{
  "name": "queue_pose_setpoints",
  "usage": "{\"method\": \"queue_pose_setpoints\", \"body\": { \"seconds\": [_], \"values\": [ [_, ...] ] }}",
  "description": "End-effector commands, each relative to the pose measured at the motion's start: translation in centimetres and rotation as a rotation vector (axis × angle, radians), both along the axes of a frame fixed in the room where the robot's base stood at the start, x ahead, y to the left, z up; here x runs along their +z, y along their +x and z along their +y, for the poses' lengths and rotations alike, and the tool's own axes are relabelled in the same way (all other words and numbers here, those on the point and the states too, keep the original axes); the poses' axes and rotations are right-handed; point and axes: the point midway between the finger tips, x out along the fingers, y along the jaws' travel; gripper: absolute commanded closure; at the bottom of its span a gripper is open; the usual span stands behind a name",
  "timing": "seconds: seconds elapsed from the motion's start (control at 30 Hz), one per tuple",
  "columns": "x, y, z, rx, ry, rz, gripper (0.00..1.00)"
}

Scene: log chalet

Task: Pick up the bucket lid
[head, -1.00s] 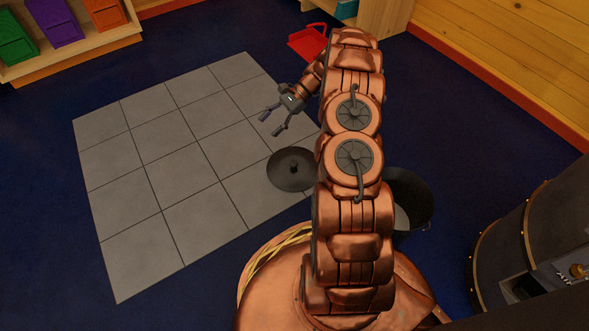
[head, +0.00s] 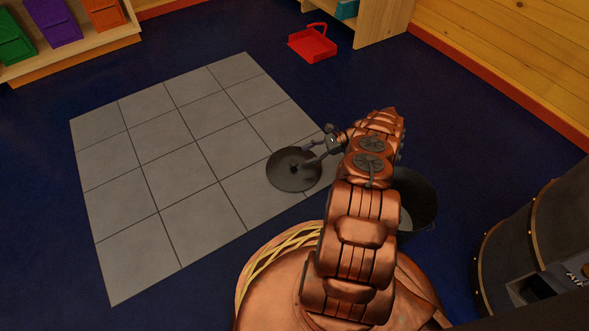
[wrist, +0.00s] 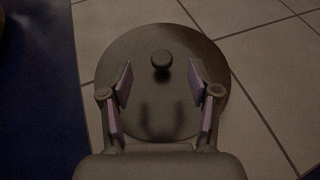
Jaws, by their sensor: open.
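The bucket lid (head: 293,170) is a dark round disc with a small knob in its middle. It lies on the grey tiles near their right edge. In the wrist view the lid (wrist: 150,45) fills the middle, with its knob (wrist: 161,60) just ahead of and between the fingertips. My gripper (head: 305,158) is open and empty above the right part of the lid; it also shows in the wrist view (wrist: 161,85). I cannot tell whether the fingers touch the lid. The dark bucket (head: 418,195) stands right of my arm, partly hidden by it.
A red dustpan-like tray (head: 313,45) lies on the blue floor at the back. A shelf with coloured bins (head: 55,22) is at the back left. A dark barrel-shaped stove (head: 535,240) stands at the right. The tiles (head: 150,180) left of the lid are clear.

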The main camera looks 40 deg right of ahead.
Motion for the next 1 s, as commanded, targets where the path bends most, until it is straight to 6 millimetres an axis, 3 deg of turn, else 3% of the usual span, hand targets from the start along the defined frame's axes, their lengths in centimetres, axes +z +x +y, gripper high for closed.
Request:
{"method": "queue_pose_setpoints", "body": {
  "seconds": [0.27, 1.0],
  "values": [
    [-1.6, -0.6, -0.3, -0.03, 0.015, 0.006, 0.39],
    [-4.4, 2.4, 5.1, -0.029, 0.019, 0.006, 0.39]
  ]
}}
